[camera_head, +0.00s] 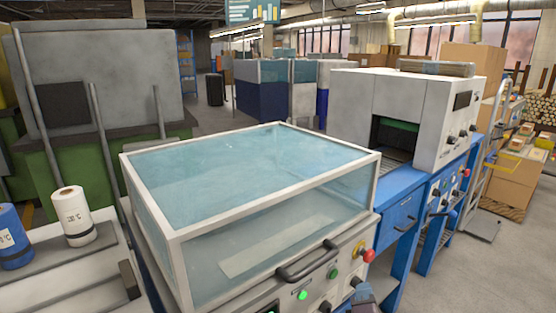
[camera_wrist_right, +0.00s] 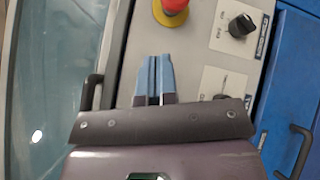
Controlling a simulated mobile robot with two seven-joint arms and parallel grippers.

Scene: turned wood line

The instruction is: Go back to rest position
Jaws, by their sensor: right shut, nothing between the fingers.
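My right gripper (camera_wrist_right: 155,78) shows in the right wrist view with its two blue-grey fingers together and nothing between them. It is over the grey control panel (camera_wrist_right: 192,65) of the machine with the clear cover, below the red button (camera_wrist_right: 172,6). In the head view only a small part of my right gripper (camera_head: 364,294) shows at the bottom edge, in front of the panel's lower right end. Its fingertips are hard to make out there. My left gripper is not in either view.
The clear-covered machine (camera_head: 178,234) with a dark handle (camera_head: 308,262) fills the middle. A blue bench (camera_head: 398,222) carries a white machine (camera_head: 424,112) on the right. White and blue rolls (camera_head: 71,214) stand at left. Open floor (camera_head: 500,275) shows at lower right.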

